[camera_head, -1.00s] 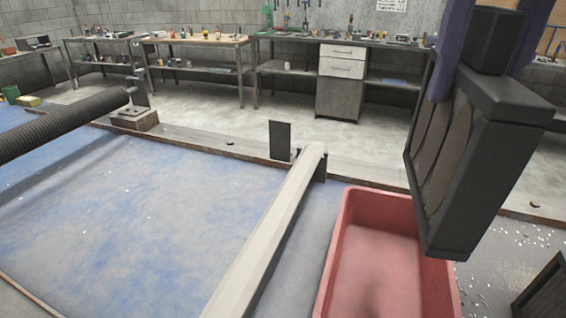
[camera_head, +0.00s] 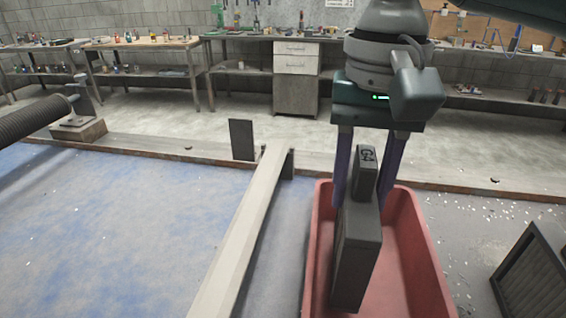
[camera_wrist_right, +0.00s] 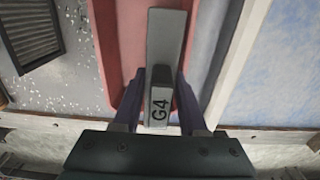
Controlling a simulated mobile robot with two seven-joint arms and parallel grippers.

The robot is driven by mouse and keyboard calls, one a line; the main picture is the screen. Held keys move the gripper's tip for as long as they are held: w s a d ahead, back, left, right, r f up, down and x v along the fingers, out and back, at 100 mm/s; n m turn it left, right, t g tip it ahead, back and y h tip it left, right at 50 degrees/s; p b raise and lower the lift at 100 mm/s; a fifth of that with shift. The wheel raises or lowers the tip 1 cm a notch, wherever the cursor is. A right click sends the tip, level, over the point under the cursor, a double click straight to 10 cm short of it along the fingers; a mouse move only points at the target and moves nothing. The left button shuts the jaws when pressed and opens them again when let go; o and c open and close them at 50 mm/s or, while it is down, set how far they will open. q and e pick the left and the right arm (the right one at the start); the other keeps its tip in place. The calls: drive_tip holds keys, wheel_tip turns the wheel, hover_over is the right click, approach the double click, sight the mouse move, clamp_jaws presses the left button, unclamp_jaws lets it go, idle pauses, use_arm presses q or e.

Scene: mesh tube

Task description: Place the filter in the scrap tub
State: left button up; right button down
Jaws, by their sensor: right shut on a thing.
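The filter (camera_head: 357,250) is a dark grey flat block with a raised grip marked "G4". My right gripper (camera_head: 365,190) is shut on this grip, with purple fingers on both sides of it. The filter hangs upright over the red scrap tub (camera_head: 423,250), its lower part in front of the tub's inside; whether it touches the floor of the tub I cannot tell. In the right wrist view the filter (camera_wrist_right: 168,40) shows end-on between the fingers (camera_wrist_right: 160,105), with the red tub (camera_wrist_right: 120,45) beneath. My left gripper is not in view.
A pale beam (camera_head: 245,225) runs along the left of the tub. A dark ribbed panel (camera_head: 535,270) stands at the right. A ribbed dark roller (camera_head: 35,118) is at the far left. White scraps litter the grey floor right of the tub.

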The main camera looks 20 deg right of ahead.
sight(366, 156)
drive_tip(key=shift+f, duration=2.2)
drive_tip(key=shift+c, duration=2.2)
unclamp_jaws()
wheel_tip(366, 156, up, 12)
drive_tip(key=shift+r, duration=0.15)
